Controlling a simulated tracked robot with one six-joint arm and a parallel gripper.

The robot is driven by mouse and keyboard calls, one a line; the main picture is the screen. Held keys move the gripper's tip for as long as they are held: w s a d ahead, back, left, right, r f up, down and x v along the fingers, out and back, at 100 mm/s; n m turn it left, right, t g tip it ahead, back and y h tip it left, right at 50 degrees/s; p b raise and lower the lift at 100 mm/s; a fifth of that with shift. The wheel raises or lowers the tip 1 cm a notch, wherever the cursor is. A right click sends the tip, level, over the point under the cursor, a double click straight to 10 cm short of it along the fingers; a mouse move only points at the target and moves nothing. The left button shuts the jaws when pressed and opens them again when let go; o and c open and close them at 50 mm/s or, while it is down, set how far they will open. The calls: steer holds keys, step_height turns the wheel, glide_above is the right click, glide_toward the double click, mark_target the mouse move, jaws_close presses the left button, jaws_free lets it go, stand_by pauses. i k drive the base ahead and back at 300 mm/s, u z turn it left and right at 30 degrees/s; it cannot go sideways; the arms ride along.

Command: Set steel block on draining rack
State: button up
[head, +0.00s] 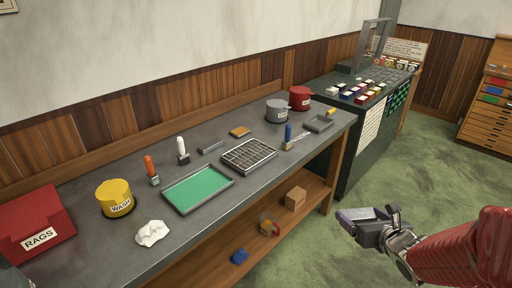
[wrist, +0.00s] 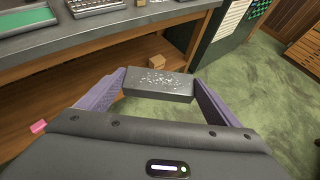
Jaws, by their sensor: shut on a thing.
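The steel block (wrist: 158,85) is a grey bar with pale specks on its top face. It spans between the fingers of my gripper (wrist: 160,92), which is shut on it. In the head view my gripper (head: 366,217) is over the green floor, right of the bench and away from the rack. The block (head: 362,213) also shows there, partly hidden by the fingers. The draining rack (head: 249,155) is a dark tray with a wire grid on the bench, right of the green tray. Its grid looks empty. Part of the rack shows at the top of the wrist view (wrist: 95,5).
On the bench, a green tray (head: 198,189) lies left of the rack. A blue-handled brush (head: 288,136), grey pot (head: 278,111) and red pot (head: 300,98) stand to its right. A small grey bar (head: 210,147) lies behind. A cardboard box (head: 295,198) sits on the lower shelf.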

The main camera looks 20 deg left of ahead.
mark_target(249, 152)
steer(key=u, duration=0.35)
steer(key=i, duration=0.95)
steer(key=u, duration=1.15)
steer(key=i, duration=0.65)
steer(key=u, duration=0.45)
steer(key=k, duration=0.9)
